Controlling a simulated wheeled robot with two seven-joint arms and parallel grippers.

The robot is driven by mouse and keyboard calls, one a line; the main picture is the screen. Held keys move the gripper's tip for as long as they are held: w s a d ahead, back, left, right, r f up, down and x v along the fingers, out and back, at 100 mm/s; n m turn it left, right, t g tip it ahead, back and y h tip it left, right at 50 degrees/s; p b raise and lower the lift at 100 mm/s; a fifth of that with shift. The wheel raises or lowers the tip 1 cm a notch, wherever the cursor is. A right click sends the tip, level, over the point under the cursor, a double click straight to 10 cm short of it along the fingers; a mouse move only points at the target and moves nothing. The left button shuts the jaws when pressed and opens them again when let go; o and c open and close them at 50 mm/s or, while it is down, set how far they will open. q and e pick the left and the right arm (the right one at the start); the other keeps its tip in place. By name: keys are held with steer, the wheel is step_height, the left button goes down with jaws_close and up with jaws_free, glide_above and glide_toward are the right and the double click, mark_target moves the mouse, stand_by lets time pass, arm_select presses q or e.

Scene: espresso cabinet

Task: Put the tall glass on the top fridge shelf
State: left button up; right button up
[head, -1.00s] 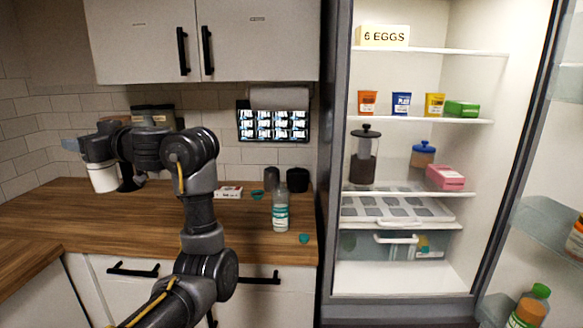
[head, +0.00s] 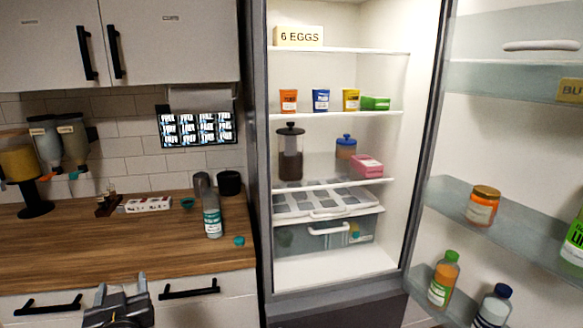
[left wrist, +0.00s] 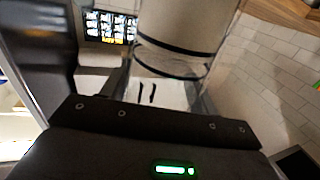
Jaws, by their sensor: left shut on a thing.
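My left gripper (head: 121,290) is low at the left of the head view, in front of the counter drawers. In the left wrist view it is shut on a clear, tall cylinder, the tall glass (left wrist: 180,38), with dark ring lines across it. The glass cannot be made out clearly in the head view. The top fridge shelf (head: 365,51) is to the right and well above the gripper, and holds a box marked 6 EGGS (head: 298,36) at its left. The right part of that shelf is bare. My right gripper is not in view.
The fridge door (head: 500,140) stands open at the right, with jars and bottles on its racks. Lower shelves hold several tubs, a dark press (head: 290,155) and a pink carton (head: 367,166). A bottle (head: 212,218) stands near the counter's right end.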

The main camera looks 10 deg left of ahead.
arm_select(q)
steer(key=s+d+f, duration=0.1)
steer(key=d+f, duration=0.2)
steer(key=d, duration=0.3)
steer(key=s+d+f+m+h, duration=0.1)
steer(key=d+f, duration=0.1)
steer(key=d, duration=0.4)
steer(key=s+d+f, duration=0.1)
steer(key=d+f, duration=0.2)
steer(key=d, duration=0.3)
step_height(320, 180, down, 7)
steer(key=b, duration=0.8)
steer(key=shift+f+t, duration=0.2)
steer(key=shift+t, duration=0.2)
steer(key=shift+r+h, duration=0.1)
steer(key=shift+h, duration=0.2)
steer(key=w+r+m+h, duration=0.1)
steer(key=m+h, duration=0.1)
steer(key=r+m+t+h, duration=0.1)
steer(key=m+h, duration=0.1)
steer(key=h, duration=0.1)
steer(key=w+m+t+h, duration=0.1)
steer(key=h, duration=0.2)
steer(key=shift+w+r+m, duration=0.35)
steer(key=shift+r+m, duration=0.05)
